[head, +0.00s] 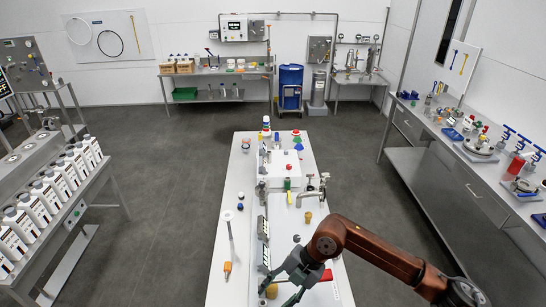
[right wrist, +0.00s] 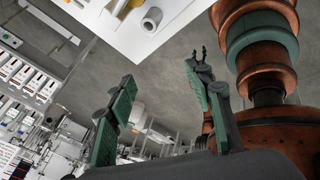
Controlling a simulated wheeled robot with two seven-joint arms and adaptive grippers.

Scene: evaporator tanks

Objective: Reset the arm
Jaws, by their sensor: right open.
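My right arm comes in from the right in the head view. Its gripper (head: 279,290) hangs low over the near end of the central bench (head: 226,285). In the right wrist view the right gripper (right wrist: 160,90) has its two green-padded fingers spread apart, with nothing held between them. A red part (head: 326,275) shows beside the gripper in the head view; I cannot tell whether they touch. My left gripper cannot be made out in either view.
The central bench carries a metal tap (head: 308,194), valves and an orange-handled tool (head: 228,268). White bottles (head: 35,208) line the left bench. The right counter (head: 470,185) holds gauges and blue-handled valves. A blue drum (head: 291,80) stands at the back. Grey floor lies clear between benches.

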